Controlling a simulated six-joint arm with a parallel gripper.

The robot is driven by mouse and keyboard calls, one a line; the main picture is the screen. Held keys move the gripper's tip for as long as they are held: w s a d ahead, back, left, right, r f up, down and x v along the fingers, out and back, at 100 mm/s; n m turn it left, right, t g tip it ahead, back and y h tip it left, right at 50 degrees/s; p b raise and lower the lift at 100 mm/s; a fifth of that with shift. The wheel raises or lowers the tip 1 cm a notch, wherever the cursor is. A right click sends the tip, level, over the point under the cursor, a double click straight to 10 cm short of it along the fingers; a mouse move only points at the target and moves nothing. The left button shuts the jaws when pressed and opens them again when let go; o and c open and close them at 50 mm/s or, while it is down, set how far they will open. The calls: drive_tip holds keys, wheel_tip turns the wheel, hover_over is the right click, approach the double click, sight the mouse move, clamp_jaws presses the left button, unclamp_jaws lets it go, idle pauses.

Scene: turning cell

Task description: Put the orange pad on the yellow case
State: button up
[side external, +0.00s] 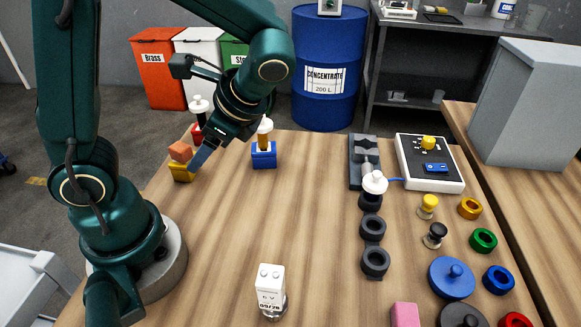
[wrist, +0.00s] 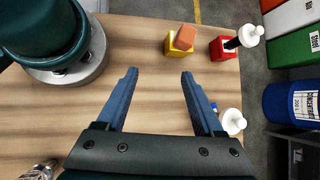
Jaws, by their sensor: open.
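The orange pad (side external: 180,151) rests on top of the yellow case (side external: 182,174) at the far left of the table. In the wrist view the pad (wrist: 185,37) sits a little askew over the case (wrist: 171,46), whose left part shows beside it. My gripper (side external: 200,158) is open and empty. In the wrist view its two blue fingers (wrist: 159,76) are wide apart, with only bare table between them. The pad and case lie beyond the fingertips, apart from them.
A red holder (wrist: 220,48) with a black, white-topped tool stands close beside the yellow case. A blue holder (side external: 264,159) with another white-topped tool stands right of my gripper. The middle of the table is clear.

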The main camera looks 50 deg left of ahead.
drive_tip(key=d+r+n+t+h, duration=0.4)
drive_tip(key=d+n+t+h, duration=0.3)
drive_tip(key=d+n+t, duration=0.1)
drive_tip(key=shift+s+d+r+n+t, duration=0.25)
drive_tip(key=shift+n+t, duration=0.15)
drive_tip(key=shift+n, duration=0.4)
idle(0.5)
